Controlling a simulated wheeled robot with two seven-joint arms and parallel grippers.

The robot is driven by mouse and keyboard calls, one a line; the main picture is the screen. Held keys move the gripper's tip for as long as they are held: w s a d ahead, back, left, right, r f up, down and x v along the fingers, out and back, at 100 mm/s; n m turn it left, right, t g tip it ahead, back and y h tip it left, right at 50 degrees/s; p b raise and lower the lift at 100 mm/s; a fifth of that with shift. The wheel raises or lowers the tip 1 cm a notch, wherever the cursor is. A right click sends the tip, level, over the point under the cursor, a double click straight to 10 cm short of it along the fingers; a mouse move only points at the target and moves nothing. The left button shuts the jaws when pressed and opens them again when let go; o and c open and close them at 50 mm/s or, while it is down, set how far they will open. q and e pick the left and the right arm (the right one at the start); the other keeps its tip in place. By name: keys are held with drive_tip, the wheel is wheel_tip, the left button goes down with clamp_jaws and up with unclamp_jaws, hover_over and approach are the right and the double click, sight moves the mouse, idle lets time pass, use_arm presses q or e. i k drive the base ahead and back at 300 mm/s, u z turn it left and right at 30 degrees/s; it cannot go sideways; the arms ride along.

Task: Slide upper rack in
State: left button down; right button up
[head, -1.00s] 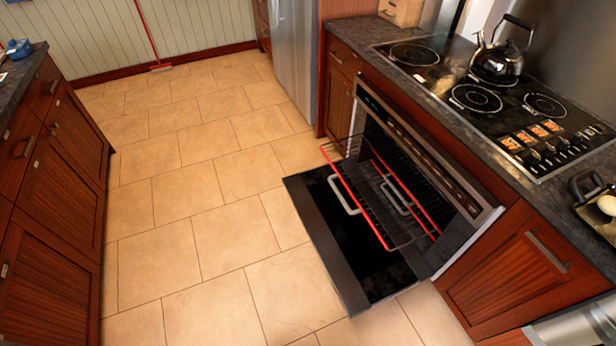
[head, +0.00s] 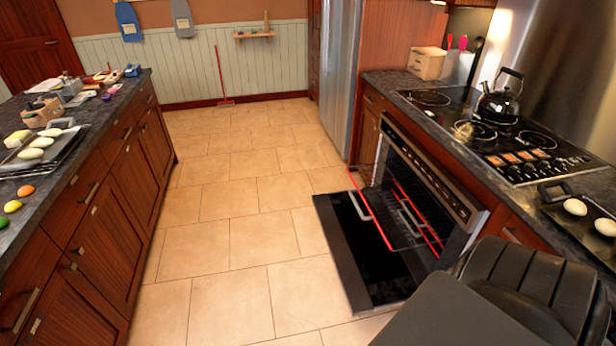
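The oven (head: 430,180) under the cooktop has its door (head: 345,262) folded down and open. The upper rack, a dark wire rack with a red front bar (head: 370,212), sticks out of the oven over the door. A second red bar (head: 415,215) shows lower and deeper, apparently on a lower rack. Pale curved handles show near the racks. Neither gripper is in view. A dark bulky part at the lower right, apparently of my arm, stands in front of the oven's right side and hides the cabinet there.
A counter (head: 100,150) with food and trays runs along the left. The tiled floor (head: 230,240) between is clear. The cooktop (head: 485,130) above the oven holds a kettle (head: 498,98). A pan with eggs (head: 575,212) sits at the right. A fridge (head: 342,80) stands behind.

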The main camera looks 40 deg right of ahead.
sight(357, 190)
drive_tip(key=z, duration=0.2)
drive_tip(key=i, duration=0.95)
drive_tip(key=z, duration=0.75)
drive_tip(key=i, duration=1.45)
drive_tip(key=z, duration=1.75)
drive_tip(key=i, duration=0.6)
drive_tip(key=z, duration=0.6)
